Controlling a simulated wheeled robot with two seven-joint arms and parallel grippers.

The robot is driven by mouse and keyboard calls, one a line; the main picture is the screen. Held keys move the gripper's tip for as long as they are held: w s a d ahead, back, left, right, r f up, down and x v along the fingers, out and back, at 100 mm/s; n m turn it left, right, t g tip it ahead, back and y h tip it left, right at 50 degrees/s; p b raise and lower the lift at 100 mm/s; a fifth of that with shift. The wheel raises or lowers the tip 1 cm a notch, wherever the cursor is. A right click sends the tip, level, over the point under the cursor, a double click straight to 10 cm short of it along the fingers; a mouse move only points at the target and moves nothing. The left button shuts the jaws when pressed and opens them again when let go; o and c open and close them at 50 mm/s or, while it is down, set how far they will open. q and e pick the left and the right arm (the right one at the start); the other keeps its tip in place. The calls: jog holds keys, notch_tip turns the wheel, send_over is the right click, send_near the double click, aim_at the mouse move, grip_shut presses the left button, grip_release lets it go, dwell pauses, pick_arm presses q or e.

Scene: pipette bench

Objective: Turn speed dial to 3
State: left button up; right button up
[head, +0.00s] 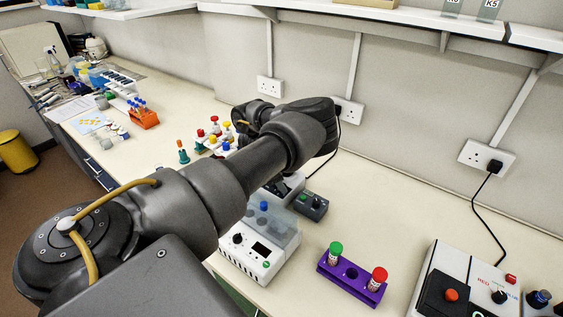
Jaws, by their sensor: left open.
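Several devices carry dials, and I cannot read which one is the speed dial. A white machine (257,262) with a clear lid has a black knob (238,239), a small dark display and a green button. Behind it, a small dark grey control box (311,207) has a knob and a green button. A white and black device at the lower right has another black knob (499,297). Dial marks are too small to read. My left arm crosses the middle of the view. My left gripper (284,187) is open, mostly hidden by my forearm, near the grey box.
A purple rack (350,280) with green- and red-capped tubes stands right of the white machine. Colourful capped tubes (215,138) and an orange rack (145,118) stand further left. A cable hangs from the wall socket (486,158). The bench right of the grey box is clear.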

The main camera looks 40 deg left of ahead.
pick_arm(q)
jog(key=shift+w+d+f, duration=0.15)
jog(key=shift+w+f, duration=0.05)
jog(key=shift+f, duration=0.35)
jog(key=shift+w+f, duration=0.1)
jog(key=shift+f, duration=0.1)
